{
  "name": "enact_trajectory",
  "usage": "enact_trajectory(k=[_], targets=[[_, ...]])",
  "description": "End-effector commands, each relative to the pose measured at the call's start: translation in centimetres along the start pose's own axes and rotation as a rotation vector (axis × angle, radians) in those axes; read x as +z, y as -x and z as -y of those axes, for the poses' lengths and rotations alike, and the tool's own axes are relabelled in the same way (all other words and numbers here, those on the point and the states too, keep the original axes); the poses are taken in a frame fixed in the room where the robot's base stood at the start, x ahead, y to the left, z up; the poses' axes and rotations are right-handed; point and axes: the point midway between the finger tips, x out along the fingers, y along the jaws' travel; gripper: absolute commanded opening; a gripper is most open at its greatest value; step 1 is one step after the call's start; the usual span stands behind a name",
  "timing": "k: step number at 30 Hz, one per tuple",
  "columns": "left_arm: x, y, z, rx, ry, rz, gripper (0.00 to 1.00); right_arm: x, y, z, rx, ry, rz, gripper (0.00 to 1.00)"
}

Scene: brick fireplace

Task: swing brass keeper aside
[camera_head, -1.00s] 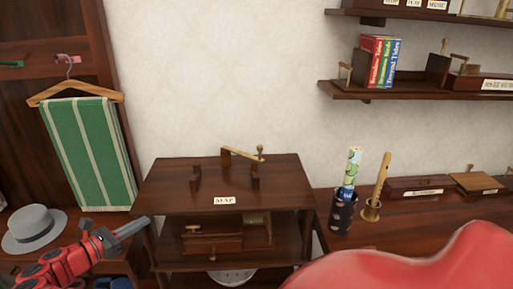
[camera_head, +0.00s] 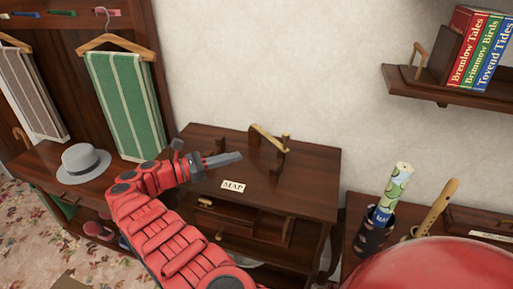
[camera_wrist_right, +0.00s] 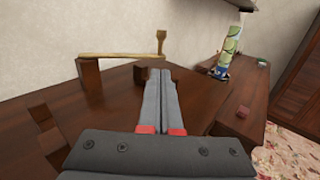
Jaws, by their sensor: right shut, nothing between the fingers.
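The brass keeper (camera_head: 267,138) is a thin bar with an upright knob at its right end. It spans from a back wooden post (camera_head: 253,141) to a right wooden post (camera_head: 281,157) on the dark stand top (camera_head: 310,180), labelled MAP. In the right wrist view the keeper (camera_wrist_right: 120,56) runs across beyond the fingers. My right gripper (camera_head: 240,156) is shut and empty above the stand top, left of the keeper in the head view and apart from it. In the wrist view its fingertips (camera_wrist_right: 159,72) overlap the knob-end post. My left gripper is out of view.
A cup (camera_head: 376,236) with a rolled map stands right of the stand, beside a wooden flute (camera_head: 435,208). A shelf with books (camera_head: 480,48) hangs at upper right. A grey hat (camera_head: 83,163) and hanging towels (camera_head: 125,105) are at left.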

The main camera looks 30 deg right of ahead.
Motion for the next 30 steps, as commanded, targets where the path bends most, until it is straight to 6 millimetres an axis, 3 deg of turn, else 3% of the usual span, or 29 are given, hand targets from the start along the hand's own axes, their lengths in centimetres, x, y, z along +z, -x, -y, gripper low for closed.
enact_trajectory(k=[4,18,24,30], targets=[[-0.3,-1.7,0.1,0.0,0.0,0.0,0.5,0.7,-1.7,0.1,0.003,-0.002,0.009,0.0],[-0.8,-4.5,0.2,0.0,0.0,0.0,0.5,0.5,-11.2,0.1,0.0,0.0,0.01,0.0],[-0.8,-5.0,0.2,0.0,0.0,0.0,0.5,0.4,-12.9,0.0,0.001,-0.002,0.006,0.0],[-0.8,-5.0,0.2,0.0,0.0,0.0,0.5,0.3,-13.2,0.0,0.001,-0.002,0.006,0.0]])
